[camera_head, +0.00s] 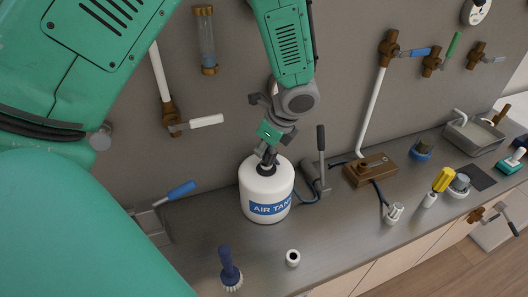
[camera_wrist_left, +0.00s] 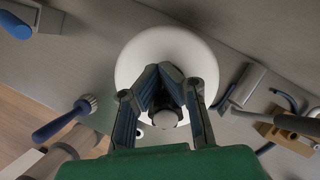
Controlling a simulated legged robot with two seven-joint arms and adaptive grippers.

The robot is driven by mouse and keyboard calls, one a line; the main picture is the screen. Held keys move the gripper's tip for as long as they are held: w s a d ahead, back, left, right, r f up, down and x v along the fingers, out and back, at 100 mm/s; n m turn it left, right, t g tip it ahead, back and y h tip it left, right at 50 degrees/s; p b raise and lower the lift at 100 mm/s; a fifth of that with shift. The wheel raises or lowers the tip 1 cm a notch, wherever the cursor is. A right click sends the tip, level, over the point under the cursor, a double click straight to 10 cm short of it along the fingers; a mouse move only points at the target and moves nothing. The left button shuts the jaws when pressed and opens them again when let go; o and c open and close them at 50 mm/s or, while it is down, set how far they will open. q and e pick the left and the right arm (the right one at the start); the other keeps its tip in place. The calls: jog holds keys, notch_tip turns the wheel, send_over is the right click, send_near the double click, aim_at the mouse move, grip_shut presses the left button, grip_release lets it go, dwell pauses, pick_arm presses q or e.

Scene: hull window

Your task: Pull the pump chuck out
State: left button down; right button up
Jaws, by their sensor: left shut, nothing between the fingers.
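A white air tank (camera_head: 266,190) with a blue "AIR TANK" label stands upright on the counter. It also shows as a white disc in the left wrist view (camera_wrist_left: 205,62). A dark fitting (camera_head: 266,168) is on its top, and its grey round end (camera_wrist_left: 165,118) shows between my finger links. My left gripper (camera_head: 268,153) is directly above the tank top, fingers pointing down. In the left wrist view its fingertips (camera_wrist_left: 164,76) come together with nothing seen held. I cannot tell which part is the pump chuck, or whether the fingers touch the fitting. My right gripper is not in view.
A grey pump with a black upright handle (camera_head: 321,140) stands right of the tank. A brown box (camera_head: 371,169) is further right. A blue-handled brush (camera_head: 229,268) and a small white ring (camera_head: 293,257) are near the front. Wall pipes and valves (camera_head: 388,48) rise behind.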

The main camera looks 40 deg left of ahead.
pick_arm(q)
jog(key=shift+p+v, duration=0.85)
jog(key=shift+v, duration=0.35)
jog(key=shift+w+d+r, duration=0.15)
jog(key=shift+d+r, duration=0.05)
jog(key=shift+r, duration=0.3)
jog(key=shift+a+r+p, duration=0.1)
jog(key=shift+r+p, duration=0.25)
jog(key=shift+r, duration=0.1)
jog(key=shift+a+r, duration=0.25)
jog(key=shift+r, duration=0.8)
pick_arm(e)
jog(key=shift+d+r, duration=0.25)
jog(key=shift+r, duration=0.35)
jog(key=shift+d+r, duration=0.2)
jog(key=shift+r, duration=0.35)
pick_arm(q)
jog(key=c, duration=1.8)
grip_release()
jog(key=shift+d, duration=0.1)
